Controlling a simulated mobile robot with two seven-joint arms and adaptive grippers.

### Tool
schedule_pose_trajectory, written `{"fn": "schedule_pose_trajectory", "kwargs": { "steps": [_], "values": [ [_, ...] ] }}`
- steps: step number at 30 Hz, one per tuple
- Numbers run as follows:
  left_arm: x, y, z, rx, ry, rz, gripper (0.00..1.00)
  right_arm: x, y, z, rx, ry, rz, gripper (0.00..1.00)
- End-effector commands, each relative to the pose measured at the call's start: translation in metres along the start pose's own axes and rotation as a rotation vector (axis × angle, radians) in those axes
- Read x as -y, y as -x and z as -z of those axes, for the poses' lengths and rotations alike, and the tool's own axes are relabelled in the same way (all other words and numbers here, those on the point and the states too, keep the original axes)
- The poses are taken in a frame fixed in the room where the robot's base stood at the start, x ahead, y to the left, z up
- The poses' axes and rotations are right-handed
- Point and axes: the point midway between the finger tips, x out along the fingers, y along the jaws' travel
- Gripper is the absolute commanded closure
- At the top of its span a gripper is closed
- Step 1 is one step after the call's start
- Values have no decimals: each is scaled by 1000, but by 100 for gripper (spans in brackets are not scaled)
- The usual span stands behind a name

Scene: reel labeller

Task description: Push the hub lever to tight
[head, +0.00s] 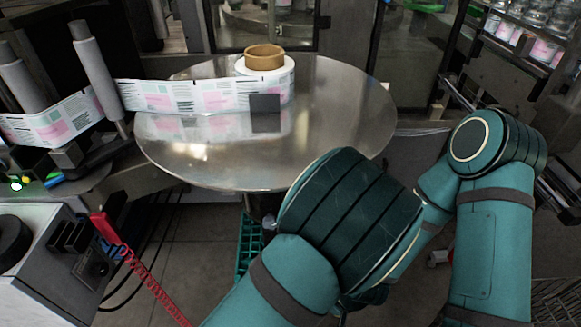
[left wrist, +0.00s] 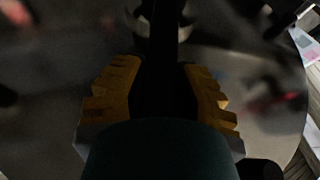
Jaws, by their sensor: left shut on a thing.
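In the left wrist view, which is dark and blurred, the yellow-padded fingers of my left gripper (left wrist: 160,95) stand on both sides of a dark upright bar, which I take for the hub lever (left wrist: 163,60). The gripper is shut on it. The bar runs up to a round metallic hub (left wrist: 160,25). The lever's setting cannot be read. In the head view my left gripper is hidden behind my teal arm, below the round metal disc (head: 330,110), and the lever is not seen there. My right gripper is not in view.
A label roll with a brown core (head: 264,52) sits on the disc, its printed web (head: 170,95) running left to grey rollers (head: 95,65). A small dark block (head: 265,112) shows at the disc. A grey box (head: 50,260) with a red coiled cable (head: 145,275) stands lower left.

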Motion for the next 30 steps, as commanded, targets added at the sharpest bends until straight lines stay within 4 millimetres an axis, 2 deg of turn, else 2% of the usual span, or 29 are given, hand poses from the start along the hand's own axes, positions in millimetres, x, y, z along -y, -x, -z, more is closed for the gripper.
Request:
{"fn": "schedule_pose_trajectory", "kwargs": {
  "steps": [11, 12, 14, 30],
  "values": [
    [-4, -2, 2, 1, -5, 18, 100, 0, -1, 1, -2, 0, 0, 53],
    [-4, -2, 2, 0, -5, 18, 57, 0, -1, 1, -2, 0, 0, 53],
    [-4, -2, 2, 0, -5, 18, 38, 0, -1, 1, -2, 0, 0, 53],
    [-2, -1, 1, 1, -5, 10, 38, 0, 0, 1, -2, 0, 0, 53]
  ]
}}
